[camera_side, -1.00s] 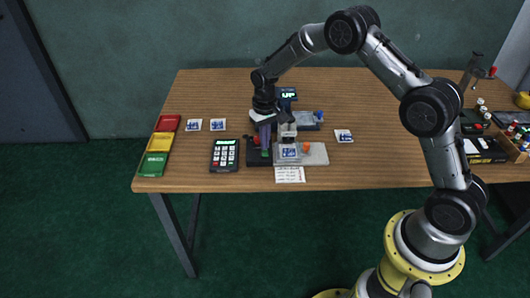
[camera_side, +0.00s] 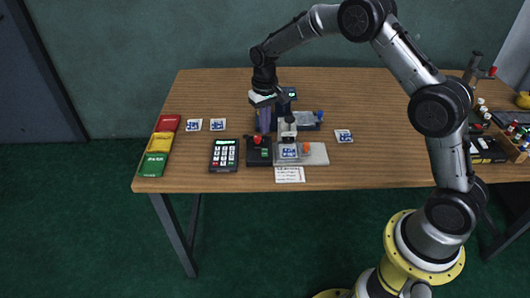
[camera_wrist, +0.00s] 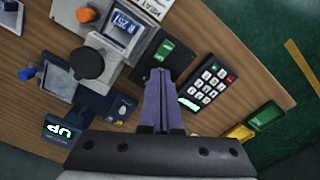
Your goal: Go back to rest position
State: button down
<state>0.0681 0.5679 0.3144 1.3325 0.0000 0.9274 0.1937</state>
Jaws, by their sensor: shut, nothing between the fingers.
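My gripper (camera_side: 264,128) is above the devices in the middle of the table, its purple fingers pointing down. In the wrist view the two purple fingers (camera_wrist: 160,78) lie together, shut with nothing between them. Below and in front of them in the side view is a black box (camera_side: 259,157) with a red knob and a green part; the fingers look clear of it.
A grey press-like device (camera_side: 288,153) stands right of the black box, a keypad (camera_side: 224,155) left. Red, yellow and green trays (camera_side: 155,165) line the left edge. A blue-knobbed device (camera_side: 305,120) sits behind. Bottles in a wooden rack (camera_side: 515,140) stand far right. The table's back is clear.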

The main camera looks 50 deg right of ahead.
notch_tip(320, 180, up, 11)
jog(key=t, duration=0.2)
jog(key=s+a+r+t, duration=0.2)
jog(key=s+r, duration=0.8)
jog(key=r, duration=0.2)
jog(key=s+a+r+n+t, duration=0.1)
jog(key=s+r, duration=0.1)
jog(key=s, duration=0.5)
jog(key=s+r+n+t, duration=0.1)
jog(key=s+r, duration=0.1)
jog(key=s, duration=0.5)
jog(key=s+f+n, duration=0.1)
jog(key=s+f, duration=0.6)
jog(key=s, duration=0.3)
jog(key=shift+s+a+f, duration=0.2)
jog(key=shift+a+f, duration=0.05)
jog(key=shift+f, duration=0.15)
